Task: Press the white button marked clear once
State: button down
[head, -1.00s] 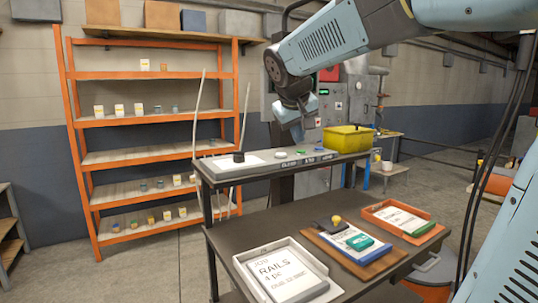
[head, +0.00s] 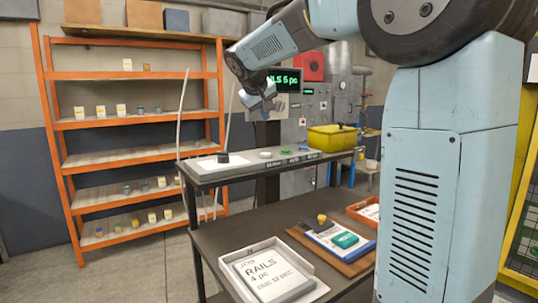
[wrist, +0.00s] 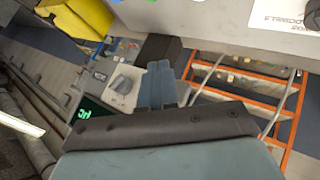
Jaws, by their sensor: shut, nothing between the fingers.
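The white button (head: 266,154) is on the grey button strip (head: 236,163) along the raised shelf, in the head view. A small label on the strip's front, below it, seems to read CLEAR. A green button (head: 287,149) and a blue one (head: 304,148) sit to its right. My gripper (head: 264,101) is shut and empty, in the air above the strip and apart from the white button. In the wrist view my gripper (wrist: 157,85) shows as blue-grey fingers; I cannot make out the white button there.
A dark screen (head: 286,80) shows green text, partly hidden by my arm. A yellow bin (head: 332,139) stands right of the buttons. A black knob-like piece (head: 223,157) stands left of them. A tray (head: 314,291) holds a RAILS 4 pc card on the lower table.

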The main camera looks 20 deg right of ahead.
aim_at(264, 154)
jog(key=shift+f, duration=4.25)
jog(key=shift+s+f, duration=0.2)
jog(key=shift+f, duration=0.15)
jog(key=shift+f, duration=0.4)
jog(key=shift+r, duration=0.8)
jog(key=shift+r, duration=0.1)
jog(key=shift+r, duration=2.4)
